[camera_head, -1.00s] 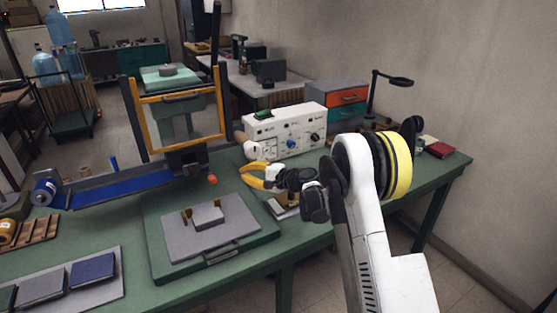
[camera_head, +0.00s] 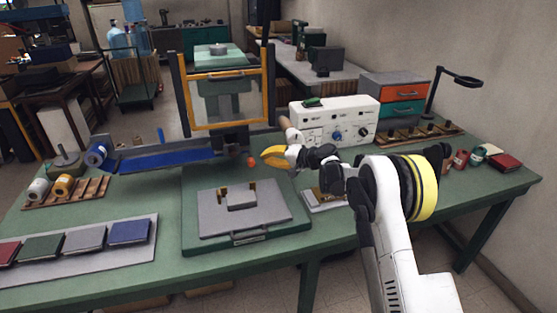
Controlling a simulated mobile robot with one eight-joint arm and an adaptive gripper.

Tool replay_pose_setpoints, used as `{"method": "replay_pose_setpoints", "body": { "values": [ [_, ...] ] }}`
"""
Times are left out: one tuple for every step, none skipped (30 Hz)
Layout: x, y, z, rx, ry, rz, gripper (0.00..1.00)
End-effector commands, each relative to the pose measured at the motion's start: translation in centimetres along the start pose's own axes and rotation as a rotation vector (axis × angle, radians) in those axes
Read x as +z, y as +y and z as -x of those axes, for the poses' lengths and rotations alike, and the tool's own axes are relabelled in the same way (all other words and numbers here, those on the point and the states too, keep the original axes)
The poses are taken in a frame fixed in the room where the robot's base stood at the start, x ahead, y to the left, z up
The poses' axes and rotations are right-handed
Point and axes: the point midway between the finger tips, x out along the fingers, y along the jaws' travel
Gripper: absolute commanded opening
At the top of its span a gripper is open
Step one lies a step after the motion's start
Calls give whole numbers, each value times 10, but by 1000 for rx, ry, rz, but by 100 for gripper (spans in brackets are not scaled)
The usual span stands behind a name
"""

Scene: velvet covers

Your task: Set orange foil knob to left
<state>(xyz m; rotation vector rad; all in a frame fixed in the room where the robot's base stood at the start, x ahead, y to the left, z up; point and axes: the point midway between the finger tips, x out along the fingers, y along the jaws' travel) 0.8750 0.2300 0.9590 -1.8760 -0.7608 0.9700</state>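A small orange-red knob-like part (camera_head: 251,162) shows at the lower right of the press frame, above the green bench. I cannot read any label on it. A white control box (camera_head: 301,118) stands behind my gripper, with a blue knob (camera_head: 337,136) and a dark knob (camera_head: 364,132) on its front. No orange knob is clear on the box; its lower left is partly hidden. My gripper (camera_head: 265,155), with yellow fingers, is just right of the orange-red part and in front of the box. The fingers look close together, but any gap or contact is too small to tell.
The yellow-framed press (camera_head: 225,127) stands left of my gripper. A grey plate (camera_head: 265,215) with a small block lies in front of it. A blue feed strip (camera_head: 165,158) runs left. An orange and teal drawer unit (camera_head: 400,95) stands behind right.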

Motion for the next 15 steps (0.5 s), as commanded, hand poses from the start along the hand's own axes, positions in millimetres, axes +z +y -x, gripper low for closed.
{"method": "replay_pose_setpoints", "body": {
  "values": [
    [6,1,-5,0,-2,0,0],
    [8,1,-7,0,-1,0,0],
    [10,1,-9,0,-1,0,0],
    [11,1,-11,0,0,0,0],
    [13,1,-12,0,0,0,0],
    [14,1,-13,0,0,0,0],
    [14,0,-14,0,0,0,0],
    [15,0,-14,0,1,0,0],
    [15,0,-14,0,1,0,0],
    [15,0,-14,0,1,0,0],
    [15,0,-14,0,1,0,0],
    [15,0,-14,0,1,0,0],
    [15,0,-14,0,1,0,0],
    [15,0,-14,0,1,0,0],
    [15,0,-14,0,1,0,0]
  ]
}}
